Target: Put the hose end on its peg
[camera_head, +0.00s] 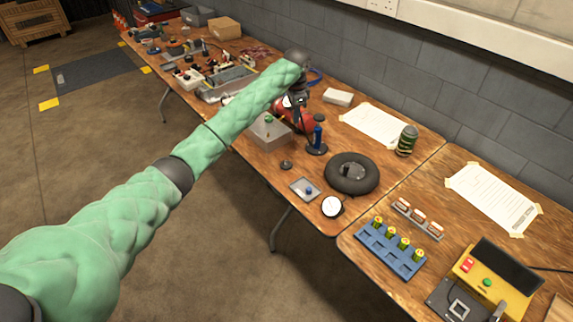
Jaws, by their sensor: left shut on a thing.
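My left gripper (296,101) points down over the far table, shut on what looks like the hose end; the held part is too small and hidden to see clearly. A blue hose (315,76) curves just behind my gripper. A red rounded body (291,116), perhaps a tank, lies below and beside the gripper, partly hidden by it. A blue upright peg (318,136) on a dark round base stands nearer me, slightly right of the gripper and apart from it. My right gripper is out of view.
A black tyre-like ring (352,174), a small tray (304,189) and a white round dial (331,207) lie nearer. A green can (407,141) stands to the right. A white block (338,97) lies behind.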

